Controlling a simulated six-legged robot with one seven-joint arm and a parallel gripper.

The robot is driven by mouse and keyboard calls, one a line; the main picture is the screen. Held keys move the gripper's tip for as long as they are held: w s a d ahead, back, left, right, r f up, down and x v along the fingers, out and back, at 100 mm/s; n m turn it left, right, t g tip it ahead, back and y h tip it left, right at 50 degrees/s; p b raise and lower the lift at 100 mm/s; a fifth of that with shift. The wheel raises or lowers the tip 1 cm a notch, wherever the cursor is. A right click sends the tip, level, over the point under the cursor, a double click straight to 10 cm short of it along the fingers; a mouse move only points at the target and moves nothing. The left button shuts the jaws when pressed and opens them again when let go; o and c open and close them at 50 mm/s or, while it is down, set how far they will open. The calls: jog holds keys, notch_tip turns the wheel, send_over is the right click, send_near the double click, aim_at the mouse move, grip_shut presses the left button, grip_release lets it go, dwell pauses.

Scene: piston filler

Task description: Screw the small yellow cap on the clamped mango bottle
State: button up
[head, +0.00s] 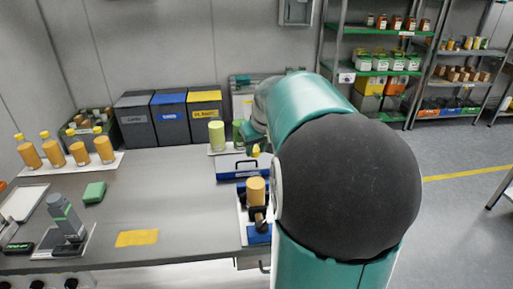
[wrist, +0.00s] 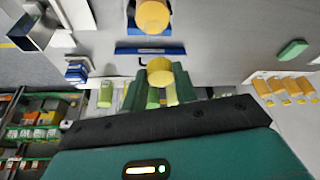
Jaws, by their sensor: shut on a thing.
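The mango bottle (head: 256,190), filled orange, stands upright in a dark clamp (head: 258,214) on a blue base at the bench's right end. In the wrist view the bottle (wrist: 153,15) shows at the top edge, apart from my gripper. My gripper (wrist: 160,85) is shut on the small yellow cap (wrist: 160,69), its green fingers on either side. In the head view the cap (head: 256,150) shows beyond the bottle, above the blue case. My arm hides most of the gripper there.
A blue case (head: 236,167) with a dark handle lies behind the clamp. Light green bottles (head: 216,135) stand behind it. Capped mango bottles (head: 78,153) stand on a white tray at left. A green sponge (head: 94,192) and yellow cloth (head: 137,238) lie on the bench; its middle is clear.

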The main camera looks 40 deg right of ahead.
aim_at(255, 170)
jog(key=shift+s+d+f, duration=0.15)
jog(key=shift+d+f, duration=0.05)
jog(key=shift+f, duration=2.2)
jog(key=shift+f, duration=1.1)
dwell(1.0)
jog(key=shift+a, duration=0.1)
jog(key=m, duration=0.2)
jog(key=m+g+h, duration=0.1)
jog(key=m, duration=0.1)
jog(key=m+h, duration=0.1)
jog(key=m, duration=0.1)
jog(key=shift+w+a+m+g, duration=0.3)
jog(key=m+g+h, duration=0.1)
jog(key=m, duration=0.3)
jog(key=shift+w, duration=0.2)
jog(key=m+g, duration=0.1)
jog(key=m, duration=0.3)
jog(key=shift+w+g, duration=0.15)
jog(key=shift+g, duration=0.25)
jog(key=o, duration=1)
